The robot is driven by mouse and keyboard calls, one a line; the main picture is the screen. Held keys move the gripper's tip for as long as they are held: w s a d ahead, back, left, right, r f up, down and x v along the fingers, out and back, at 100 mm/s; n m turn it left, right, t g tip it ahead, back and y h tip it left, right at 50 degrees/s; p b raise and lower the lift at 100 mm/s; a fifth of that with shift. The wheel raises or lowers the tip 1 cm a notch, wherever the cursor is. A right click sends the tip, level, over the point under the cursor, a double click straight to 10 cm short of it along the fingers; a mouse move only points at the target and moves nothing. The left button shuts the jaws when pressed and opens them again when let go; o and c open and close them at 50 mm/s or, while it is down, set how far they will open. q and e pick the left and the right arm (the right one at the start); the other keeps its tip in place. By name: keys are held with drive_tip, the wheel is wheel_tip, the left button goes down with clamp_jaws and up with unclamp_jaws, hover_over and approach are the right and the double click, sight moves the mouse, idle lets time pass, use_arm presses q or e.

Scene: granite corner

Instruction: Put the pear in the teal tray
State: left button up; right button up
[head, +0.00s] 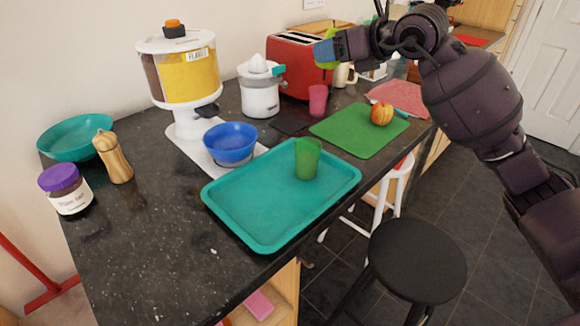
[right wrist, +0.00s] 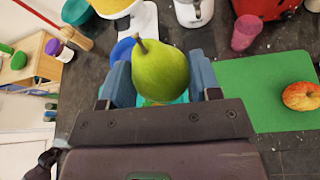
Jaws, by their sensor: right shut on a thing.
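A green pear (right wrist: 160,71) is between the blue fingers of my right gripper (right wrist: 163,82), which is shut on it. In the head view the right gripper (head: 328,52) is raised over the back of the counter, in front of the red toaster, with part of the pear (head: 334,63) showing beside the blue fingertip. The teal tray (head: 235,222) lies on the dark counter nearer to me, lower and to the left of the gripper. A green cup (head: 307,158) stands on the tray at its far right part. My left gripper is not in view.
A green cutting board (head: 345,136) with an apple (head: 381,113) lies behind the tray. A blue bowl (head: 230,142), a dispenser (head: 186,85), a juicer (head: 260,92), a pink cup (head: 318,99) and the red toaster (head: 290,70) stand around.

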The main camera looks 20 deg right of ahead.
drive_tip(key=s+a+n+g+y+p, duration=0.25)
drive_tip(key=s+a, duration=0.25)
drive_tip(key=a, duration=0.7)
drive_tip(key=n+g+y+b, duration=0.2)
drive_tip(key=n+y, duration=0.1)
hover_over(265, 206)
drive_tip(key=shift+h, duration=0.25)
wheel_tip(265, 206, down, 16)
drive_tip(key=shift+f, duration=0.45)
wheel_tip(265, 206, down, 6)
drive_tip(key=shift+r+b, duration=0.15)
drive_tip(key=shift+b, duration=0.85)
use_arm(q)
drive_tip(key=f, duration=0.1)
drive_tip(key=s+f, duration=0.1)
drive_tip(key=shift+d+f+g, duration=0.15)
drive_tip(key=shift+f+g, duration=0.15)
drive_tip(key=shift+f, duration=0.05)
use_arm(e)
drive_tip(key=shift+r, duration=0.1)
drive_tip(key=o, duration=1)
drive_tip(key=shift+c, duration=0.2)
